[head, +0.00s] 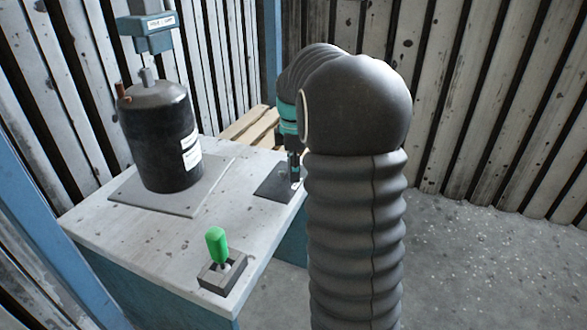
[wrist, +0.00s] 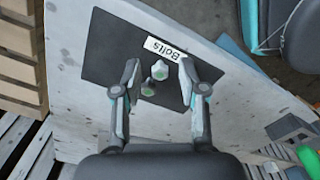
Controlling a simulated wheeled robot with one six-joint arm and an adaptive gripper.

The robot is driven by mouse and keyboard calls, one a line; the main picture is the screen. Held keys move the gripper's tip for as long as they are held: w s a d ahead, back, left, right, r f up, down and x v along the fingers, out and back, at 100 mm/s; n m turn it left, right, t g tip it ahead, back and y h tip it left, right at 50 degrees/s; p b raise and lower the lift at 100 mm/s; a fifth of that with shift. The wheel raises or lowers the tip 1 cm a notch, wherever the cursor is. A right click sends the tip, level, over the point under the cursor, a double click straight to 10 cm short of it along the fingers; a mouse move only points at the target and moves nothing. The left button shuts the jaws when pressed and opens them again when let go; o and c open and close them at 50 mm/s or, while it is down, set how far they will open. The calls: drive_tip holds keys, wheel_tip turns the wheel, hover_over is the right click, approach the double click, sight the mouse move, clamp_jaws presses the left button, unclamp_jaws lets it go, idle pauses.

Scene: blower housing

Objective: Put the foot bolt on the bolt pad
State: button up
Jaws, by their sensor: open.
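The bolt pad (wrist: 110,48) is a dark square mat with a white "Bolts" label, lying on the worktop. In the head view the pad (head: 270,184) is near the table's right edge. A pale metal bolt (wrist: 160,70) appears on the pad, between my fingertips in the picture. A smaller greenish-grey piece (wrist: 148,89) is just below it; I cannot tell whether it is a second bolt. My gripper (wrist: 157,66) is open, with a finger on either side and visible gaps to the bolt. In the head view my arm hides much of the gripper (head: 294,170).
A black cylindrical housing (head: 160,140) stands on a grey plate (head: 130,200), under a blue-grey overhead unit (head: 152,35). A green-handled control (head: 217,246) sits at the table's front corner. Wooden pallets (head: 250,128) lie behind the table. The worktop (head: 110,235) is otherwise mostly clear.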

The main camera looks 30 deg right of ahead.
drive_tip(key=shift+r, duration=0.1)
wheel_tip(320, 180, up, 11)
drive_tip(key=p, duration=0.2)
drive_tip(key=s+a+r+m+t, duration=0.1)
drive_tip(key=s+a+r+m, duration=0.2)
drive_tip(key=s+a, duration=0.35)
drive_tip(key=s+a+f+m+t, duration=0.2)
drive_tip(key=s+a+m, duration=0.3)
drive_tip(key=s, duration=0.4)
drive_tip(key=s+a+f+m+t, duration=0.2)
drive_tip(key=s+a+f+m, duration=0.3)
drive_tip(key=s, duration=0.5)
drive_tip(key=shift+a+m+t, duration=0.3)
drive_tip(key=shift+a, duration=0.85)
wheel_tip(320, 180, up, 3)
drive_tip(key=p, duration=0.3)
drive_tip(key=shift+f, duration=0.2)
